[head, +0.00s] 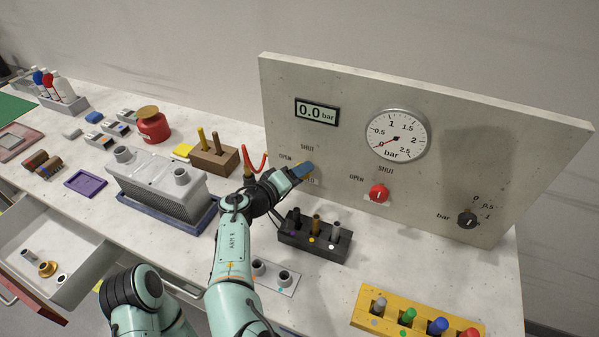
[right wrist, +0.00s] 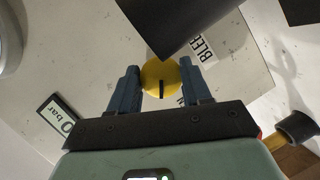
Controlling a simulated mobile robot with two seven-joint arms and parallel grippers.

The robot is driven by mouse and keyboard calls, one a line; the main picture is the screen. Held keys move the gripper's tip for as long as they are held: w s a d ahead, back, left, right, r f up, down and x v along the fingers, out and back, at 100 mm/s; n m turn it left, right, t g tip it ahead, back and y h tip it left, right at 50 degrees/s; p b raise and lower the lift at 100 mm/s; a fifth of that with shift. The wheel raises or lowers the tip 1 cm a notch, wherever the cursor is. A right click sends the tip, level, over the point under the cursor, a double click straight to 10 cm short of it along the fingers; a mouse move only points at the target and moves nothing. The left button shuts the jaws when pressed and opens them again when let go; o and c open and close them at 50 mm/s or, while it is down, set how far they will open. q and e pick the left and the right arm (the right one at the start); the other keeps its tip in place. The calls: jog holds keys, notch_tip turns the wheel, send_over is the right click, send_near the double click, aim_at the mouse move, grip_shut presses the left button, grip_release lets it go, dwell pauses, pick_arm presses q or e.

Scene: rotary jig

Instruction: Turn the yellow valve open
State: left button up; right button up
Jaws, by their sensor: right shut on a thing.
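The yellow valve (right wrist: 153,76) is a round knob with a dark mark on its face, seen in the right wrist view against the pale panel. My right gripper (right wrist: 160,84) has its two blue fingers on either side of the knob and is shut on it. In the head view my right gripper (head: 303,171) is at the panel's left part, between the OPEN and SHUT lettering, and hides most of the valve. The valve's exact turn angle is hard to tell. My left gripper is not in view.
The upright panel (head: 350,88) carries a display (head: 317,112) reading 0.0 bar, a dial gauge (head: 397,136), a red valve (head: 378,193) and a black knob (head: 467,218). A dark holder (head: 312,240) with pegs stands below my right gripper. A grey finned block (head: 160,187) stands left.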

jog(key=shift+f+n+t+h+p, duration=0.1)
jog(key=shift+n+t+h+p, duration=0.4)
jog(key=shift+n, duration=1)
jog(key=shift+n+t+h+p, duration=0.1)
jog(key=shift+n+h+p, duration=0.1)
jog(key=shift+n+h, duration=0.95)
jog(key=shift+n+y, duration=0.35)
jog(key=shift+n, duration=0.1)
jog(key=o, duration=1)
jog(key=shift+w, duration=0.1)
jog(key=b+v, duration=0.1)
jog(key=v, duration=1.2)
jog(key=shift+s+a, duration=0.1)
jog(key=shift+s, duration=0.1)
